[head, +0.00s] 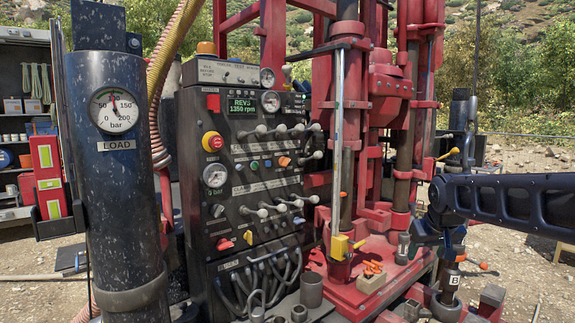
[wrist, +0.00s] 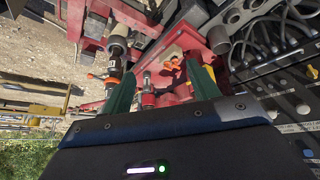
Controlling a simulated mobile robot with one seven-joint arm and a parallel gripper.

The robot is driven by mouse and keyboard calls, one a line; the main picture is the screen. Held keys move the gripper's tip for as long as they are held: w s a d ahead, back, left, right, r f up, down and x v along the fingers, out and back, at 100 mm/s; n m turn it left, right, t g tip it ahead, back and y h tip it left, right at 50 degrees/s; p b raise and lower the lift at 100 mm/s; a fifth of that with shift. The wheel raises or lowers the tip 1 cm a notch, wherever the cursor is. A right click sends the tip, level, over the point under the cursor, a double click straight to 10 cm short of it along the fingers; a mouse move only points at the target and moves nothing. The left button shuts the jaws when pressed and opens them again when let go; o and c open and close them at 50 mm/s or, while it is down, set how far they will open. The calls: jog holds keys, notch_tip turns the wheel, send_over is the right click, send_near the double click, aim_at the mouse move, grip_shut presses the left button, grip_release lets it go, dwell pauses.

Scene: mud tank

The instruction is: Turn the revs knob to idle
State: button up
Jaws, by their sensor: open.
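The control panel (head: 255,170) stands in the middle of the head view. Its display (head: 241,107) reads REVS 1350 rpm. A silver rotary knob (head: 217,210) sits low on the panel's left side, with a red knob (head: 225,243) and a yellow knob (head: 248,237) below it. Labels are too small to tell which knob is for revs. My gripper (head: 450,243) is at the right, well away from the panel, pointing down. In the wrist view my gripper (wrist: 163,85) has its two green fingers apart, with nothing held between them.
The red drill rig (head: 385,90) stands between my gripper and the panel. Rows of levers (head: 280,130) and hoses (head: 262,275) project from the panel. A blue-black LOAD cylinder (head: 118,200) stands at the left. A dark fitting marked B (head: 452,281) stands below my gripper.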

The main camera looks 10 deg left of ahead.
jog(key=w+a+r+n+t, duration=0.1)
jog(key=w+r+t, duration=0.1)
jog(key=w, duration=0.4)
jog(key=w+a+r+n+t, duration=0.1)
jog(key=w+r+n, duration=0.15)
jog(key=w, duration=0.35)
jog(key=n+t+y, duration=0.4)
jog(key=n+y, duration=0.9)
jog(key=n, duration=0.1)
send_near(288, 163)
jog(key=x, duration=0.9)
jog(key=shift+w+a, duration=0.15)
jog(key=shift+w, duration=0.1)
jog(key=c, duration=1)
